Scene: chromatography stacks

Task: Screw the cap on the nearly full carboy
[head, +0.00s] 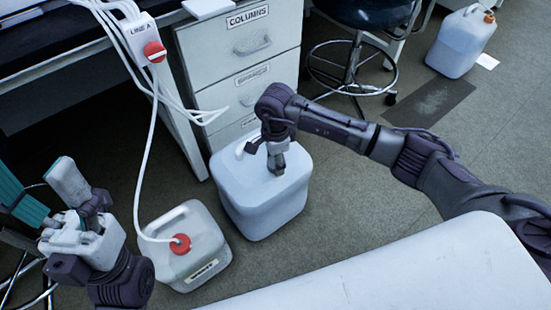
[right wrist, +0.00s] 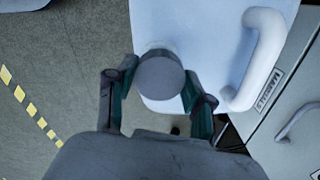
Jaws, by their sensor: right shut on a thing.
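A bluish-white carboy (head: 262,195) stands on the floor in front of the drawers. My right gripper (head: 276,160) reaches down to its top. In the right wrist view, my right gripper (right wrist: 160,80) is shut on a round grey cap (right wrist: 160,77), one teal finger on each side. The cap is over the end of the carboy (right wrist: 205,30) away from its handle (right wrist: 262,55). A pale rim shows behind the cap, but its seating on the neck is hidden. My left gripper (head: 85,215) is raised at the lower left; its fingers are not clear.
A smaller carboy (head: 197,255) with a red cap (head: 180,243) and white tube stands at the left. Another carboy (head: 461,42) stands at the upper right. A drawer cabinet (head: 245,75) and stool (head: 350,75) are behind. A white surface (head: 400,275) fills the lower right.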

